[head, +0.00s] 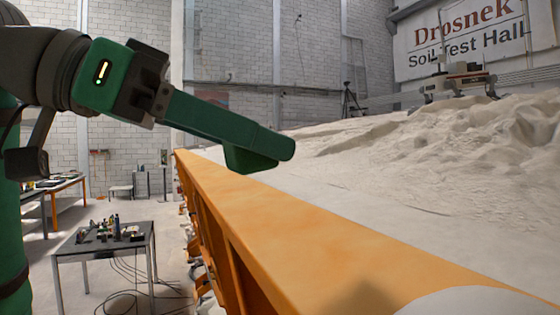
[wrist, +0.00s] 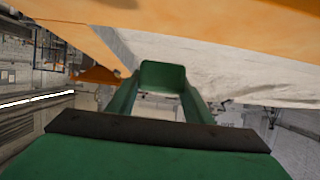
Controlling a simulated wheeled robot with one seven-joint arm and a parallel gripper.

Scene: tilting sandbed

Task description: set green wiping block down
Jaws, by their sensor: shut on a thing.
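The green wiping block (head: 249,160) shows at the end of my gripper (head: 280,150) in the head view. My gripper's long green fingers point right and slightly down, and the block's lower part hangs below them. In the wrist view the block (wrist: 162,76) sits between the two green fingertips (wrist: 161,88), which are shut on it. The block looks held above or beside the orange rim (head: 270,225) of the sandbed; I cannot tell the exact gap. The fingers hide part of the block in the head view.
Pale sand (head: 430,160) fills the bed to the right, heaped toward the back right. A small dark table (head: 105,245) with several items stands on the floor at lower left, with cables under it. A wheeled-looking machine (head: 460,82) stands beyond the sand.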

